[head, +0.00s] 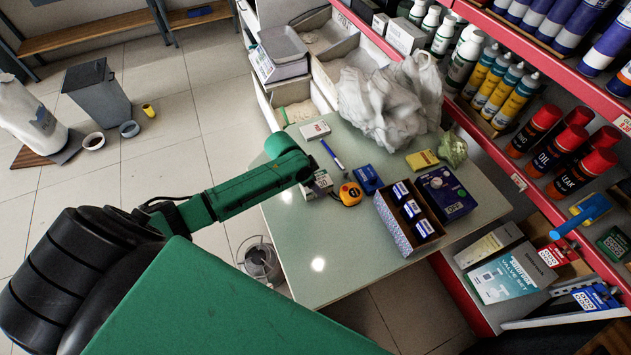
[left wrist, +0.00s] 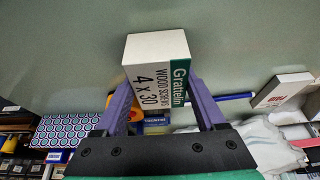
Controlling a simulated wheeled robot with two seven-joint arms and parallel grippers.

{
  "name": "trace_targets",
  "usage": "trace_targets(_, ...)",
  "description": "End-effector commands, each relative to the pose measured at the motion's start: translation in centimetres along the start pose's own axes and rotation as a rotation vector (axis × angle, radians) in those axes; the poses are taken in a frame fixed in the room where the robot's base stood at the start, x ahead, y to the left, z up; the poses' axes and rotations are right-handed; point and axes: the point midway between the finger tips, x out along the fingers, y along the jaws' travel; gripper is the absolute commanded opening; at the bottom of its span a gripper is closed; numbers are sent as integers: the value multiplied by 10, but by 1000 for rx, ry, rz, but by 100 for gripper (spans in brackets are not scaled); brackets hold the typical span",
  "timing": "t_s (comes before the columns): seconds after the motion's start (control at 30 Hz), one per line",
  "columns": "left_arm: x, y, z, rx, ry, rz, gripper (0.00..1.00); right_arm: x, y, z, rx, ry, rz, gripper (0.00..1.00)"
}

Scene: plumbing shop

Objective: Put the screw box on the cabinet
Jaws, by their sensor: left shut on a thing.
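The screw box is a small white and green carton (left wrist: 157,72) labelled "Wood screws 4 x 30" in the left wrist view. My left gripper (left wrist: 161,86) is shut on it, with one purple finger on each side. In the head view the box (head: 318,185) shows just beyond the end of my green arm, over the left edge of a pale green top (head: 365,245). I cannot tell whether it touches that top. No separate piece is clearly a cabinet. My right gripper is not in view.
On the top are a small white carton (head: 315,130), a blue pen (head: 333,155), a tape measure (head: 350,194), a patterned box of blue-labelled packs (head: 424,228) and a plastic bag (head: 390,105). The near part is clear. A red-edged shelf (head: 520,180) stands right.

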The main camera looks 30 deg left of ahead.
Motion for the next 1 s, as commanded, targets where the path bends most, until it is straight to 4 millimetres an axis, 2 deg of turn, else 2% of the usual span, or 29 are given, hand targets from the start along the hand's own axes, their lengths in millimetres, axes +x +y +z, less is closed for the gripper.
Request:
trace_targets(0.23,1,-1,0,0,2,-2,0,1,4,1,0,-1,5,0)
trace_targets(0.27,1,0,0,0,0,-1,76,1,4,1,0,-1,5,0)
trace_targets(0.3,1,0,0,0,0,-1,91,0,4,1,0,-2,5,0)
trace_targets(0.33,1,0,0,0,0,-1,100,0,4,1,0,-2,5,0)
trace_targets(0.67,-5,-1,-1,0,0,-1,100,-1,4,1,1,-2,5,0)
trace_targets(0.77,-19,-2,-1,0,1,-3,100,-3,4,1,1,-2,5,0)
trace_targets(1.0,-75,-1,0,1,-1,-3,100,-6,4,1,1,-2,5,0)
